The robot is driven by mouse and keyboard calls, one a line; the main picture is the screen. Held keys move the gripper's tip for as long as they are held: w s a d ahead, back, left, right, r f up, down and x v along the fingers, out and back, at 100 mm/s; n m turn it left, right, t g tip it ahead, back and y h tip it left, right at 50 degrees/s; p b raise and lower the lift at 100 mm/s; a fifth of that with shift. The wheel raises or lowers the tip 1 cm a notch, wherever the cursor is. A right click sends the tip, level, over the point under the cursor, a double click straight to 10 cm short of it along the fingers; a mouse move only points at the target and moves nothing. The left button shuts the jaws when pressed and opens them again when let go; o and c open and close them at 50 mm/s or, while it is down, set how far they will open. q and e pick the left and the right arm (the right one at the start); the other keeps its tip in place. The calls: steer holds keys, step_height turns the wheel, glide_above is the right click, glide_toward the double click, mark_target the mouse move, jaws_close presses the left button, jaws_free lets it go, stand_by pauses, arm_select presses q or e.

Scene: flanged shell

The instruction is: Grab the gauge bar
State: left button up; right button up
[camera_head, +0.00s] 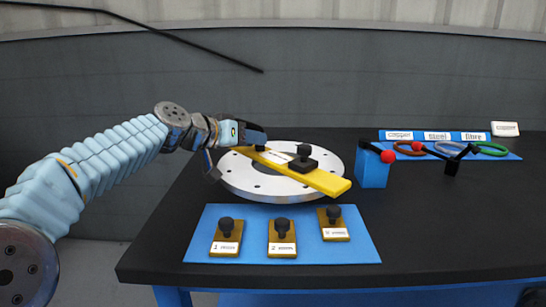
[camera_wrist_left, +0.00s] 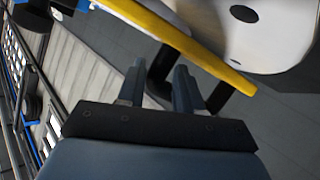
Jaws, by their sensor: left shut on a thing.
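The gauge bar is the long yellow bar (camera_head: 328,182), lying slanted across the pale flanged ring (camera_head: 240,186) in the head view. A black block with a knob (camera_head: 304,158) sits on its middle. My left gripper (camera_head: 256,138) is at the bar's far left end. The wrist view shows the bar (camera_wrist_left: 190,44) crossing just beyond the fingertips. There my left gripper (camera_wrist_left: 160,80) is shut on a dark post (camera_wrist_left: 160,68) at the bar, which looks like its end handle. Whether the bar touches the ring all along cannot be told. My right gripper is not in view.
Several brown plates with black knobs (camera_head: 282,238) stand on a blue mat (camera_head: 345,250) in front. A blue block (camera_head: 371,170) with a red-tipped lever is at right. Labelled rings (camera_head: 490,149) lie at the back right. The right front table (camera_head: 460,225) is clear.

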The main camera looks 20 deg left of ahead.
arm_select(q)
steer(key=shift+r, duration=0.15)
jaws_close()
steer(key=shift+r, duration=0.15)
